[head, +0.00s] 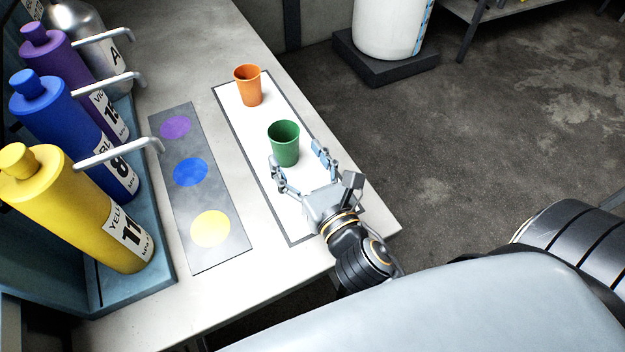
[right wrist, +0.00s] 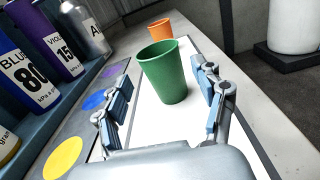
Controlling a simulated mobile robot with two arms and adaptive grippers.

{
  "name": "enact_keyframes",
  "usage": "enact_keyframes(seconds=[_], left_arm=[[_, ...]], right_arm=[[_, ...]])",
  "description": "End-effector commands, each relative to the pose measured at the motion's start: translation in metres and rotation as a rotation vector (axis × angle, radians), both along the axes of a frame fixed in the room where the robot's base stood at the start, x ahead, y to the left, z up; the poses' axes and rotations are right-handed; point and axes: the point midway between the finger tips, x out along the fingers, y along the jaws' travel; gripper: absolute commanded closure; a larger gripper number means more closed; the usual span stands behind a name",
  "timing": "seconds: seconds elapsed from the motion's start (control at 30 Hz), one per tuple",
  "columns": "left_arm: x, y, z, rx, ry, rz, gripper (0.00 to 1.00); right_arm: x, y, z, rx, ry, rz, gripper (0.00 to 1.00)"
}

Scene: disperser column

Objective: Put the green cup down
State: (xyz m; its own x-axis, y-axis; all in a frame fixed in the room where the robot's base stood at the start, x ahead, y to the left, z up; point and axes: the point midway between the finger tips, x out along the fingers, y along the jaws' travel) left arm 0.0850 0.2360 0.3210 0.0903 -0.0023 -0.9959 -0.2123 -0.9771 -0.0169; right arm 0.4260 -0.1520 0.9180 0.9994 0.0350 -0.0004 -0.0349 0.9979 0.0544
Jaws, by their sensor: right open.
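The green cup (head: 284,143) stands upright on the white mat (head: 287,213) on the table. My right gripper (head: 298,168) is open just in front of the cup, with a finger to either side of its near part. In the right wrist view the green cup (right wrist: 165,74) shows beyond and between the open fingers (right wrist: 163,100), with nothing held. The cup's base rests on the mat. My left gripper is not in view.
An orange cup (head: 248,86) stands behind the green one on the mat. A grey strip with purple, blue and yellow (head: 210,229) discs lies to the left. Yellow (head: 75,205), blue (head: 75,135) and purple (head: 88,85) bottles with spouts line the left side.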

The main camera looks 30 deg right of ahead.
Motion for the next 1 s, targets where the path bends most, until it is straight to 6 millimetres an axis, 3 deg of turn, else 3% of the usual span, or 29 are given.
enact_keyframes(seconds=[0.2, 0.4, 1.0], left_arm=[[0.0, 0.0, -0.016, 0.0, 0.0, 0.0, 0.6], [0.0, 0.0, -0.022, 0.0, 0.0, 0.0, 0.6], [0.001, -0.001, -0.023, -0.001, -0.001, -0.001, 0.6]], right_arm=[[-0.041, -0.002, -0.003, 0.002, 0.003, -0.002, 0.31], [-0.059, -0.002, -0.002, 0.002, 0.0, -0.002, 0.31], [-0.064, -0.002, 0.001, 0.0, -0.001, -0.001, 0.31]])
